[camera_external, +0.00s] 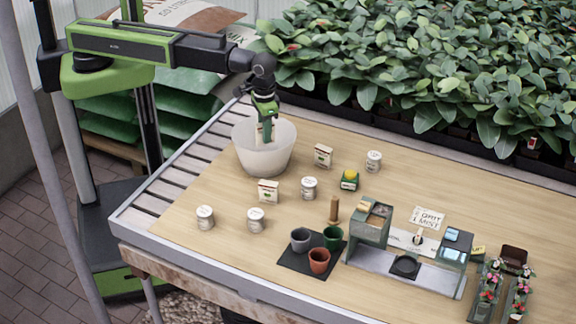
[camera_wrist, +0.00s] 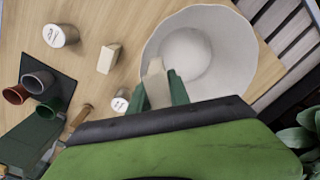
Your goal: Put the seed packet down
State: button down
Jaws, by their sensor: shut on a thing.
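My gripper (camera_external: 266,137) points down over the white bowl (camera_external: 262,160) at the back left of the table. It is shut on a pale seed packet (camera_external: 259,132), held upright between the green fingers. The fingertips and packet are at the bowl's mouth; I cannot tell how far they reach inside it. In the wrist view the packet (camera_wrist: 156,82) shows between the fingers, against the bowl's near side. The bowl (camera_wrist: 240,50) looks empty there. Two other white packets stand on the table, one right of the bowl (camera_external: 323,155) and one in front (camera_external: 268,191).
Several white tubs, one of them near the front (camera_external: 256,219), stand about the table. A yellow-and-green item (camera_external: 349,180) lies right of centre. Pots stand on a dark mat (camera_external: 287,262) beside a grey-green station (camera_external: 370,222). Leafy plants (camera_external: 430,70) line the back. Bare wood (camera_external: 185,215) shows at left.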

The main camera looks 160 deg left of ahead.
aim_at(264, 149)
jog(key=s+a+f+b, duration=0.3)
jog(key=s+a+f, duration=0.15)
jog(key=s, duration=0.35)
jog(key=shift+m, duration=0.4)
jog(key=f+b, duration=0.9)
jog(key=b, duration=0.1)
jog(key=shift+a+f, duration=0.15)
jog(key=shift+a, duration=0.15)
jog(key=shift+r, duration=0.25)
jog(key=shift+f, duration=0.15)
jog(key=c, duration=1.7)
grip_release()
jog(key=shift+f, duration=0.1)
jog(key=o, duration=0.5)
jog(key=shift+r, duration=0.2)
